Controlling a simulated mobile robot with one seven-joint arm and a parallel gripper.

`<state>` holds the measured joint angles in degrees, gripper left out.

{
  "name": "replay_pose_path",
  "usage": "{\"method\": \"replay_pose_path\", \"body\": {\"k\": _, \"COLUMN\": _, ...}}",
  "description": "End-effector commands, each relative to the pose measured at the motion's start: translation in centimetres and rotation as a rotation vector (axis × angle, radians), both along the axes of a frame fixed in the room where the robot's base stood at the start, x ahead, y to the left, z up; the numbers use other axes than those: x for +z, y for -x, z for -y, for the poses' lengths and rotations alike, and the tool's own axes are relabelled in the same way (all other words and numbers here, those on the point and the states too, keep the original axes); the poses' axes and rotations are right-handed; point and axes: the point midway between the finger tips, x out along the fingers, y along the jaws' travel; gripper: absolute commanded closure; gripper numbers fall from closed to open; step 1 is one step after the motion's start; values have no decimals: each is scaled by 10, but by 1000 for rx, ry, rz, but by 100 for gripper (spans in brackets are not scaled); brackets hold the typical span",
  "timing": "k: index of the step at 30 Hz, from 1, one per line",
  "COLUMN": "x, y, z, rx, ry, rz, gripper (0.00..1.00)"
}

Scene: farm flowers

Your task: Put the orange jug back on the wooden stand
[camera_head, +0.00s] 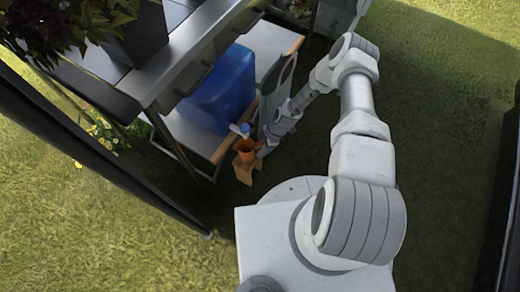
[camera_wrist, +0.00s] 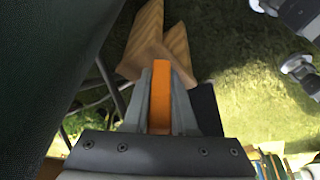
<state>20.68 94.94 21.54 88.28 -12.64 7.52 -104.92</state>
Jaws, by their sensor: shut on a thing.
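The orange jug (camera_head: 246,148) is in the head view, below the tap of the blue water container (camera_head: 222,90). My gripper (camera_head: 262,150) reaches it from the right and is partly hidden. In the wrist view my gripper (camera_wrist: 160,82) is shut on an orange part of the jug (camera_wrist: 161,100). The wooden stand (camera_head: 243,172) is just below the jug in the head view, on the grass. It also shows beyond the fingertips in the wrist view (camera_wrist: 143,40). I cannot tell whether the jug touches the stand.
The blue container sits on a low shelf with a wooden edge (camera_head: 228,140). A dark table (camera_head: 160,75) with a potted plant stands above at left. A grey-green cloth-like panel (camera_head: 280,88) hangs beside my forearm. Open grass (camera_head: 130,230) lies at lower left.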

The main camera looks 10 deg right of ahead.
Motion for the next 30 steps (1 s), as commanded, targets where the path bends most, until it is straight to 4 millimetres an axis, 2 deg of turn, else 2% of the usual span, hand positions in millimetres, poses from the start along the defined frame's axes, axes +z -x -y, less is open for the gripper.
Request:
{"method": "replay_pose_path", "body": {"k": 9, "x": -3, "y": 0, "z": 0, "rx": -1, "ry": 0, "rz": 0, "gripper": 100}}
{"method": "replay_pose_path", "body": {"k": 10, "x": -1, "y": 0, "z": 0, "rx": -1, "ry": 0, "rz": 0, "gripper": 70}}
{"method": "replay_pose_path", "body": {"k": 14, "x": -1, "y": 0, "z": 0, "rx": -1, "ry": 0, "rz": 0, "gripper": 46}}
{"method": "replay_pose_path", "body": {"k": 26, "x": 4, "y": 0, "z": 0, "rx": 0, "ry": 0, "rz": 0, "gripper": 45}}
{"method": "replay_pose_path", "body": {"k": 30, "x": 26, "y": -2, "z": 9, "rx": -4, "ry": 0, "rz": 1, "gripper": 45}}
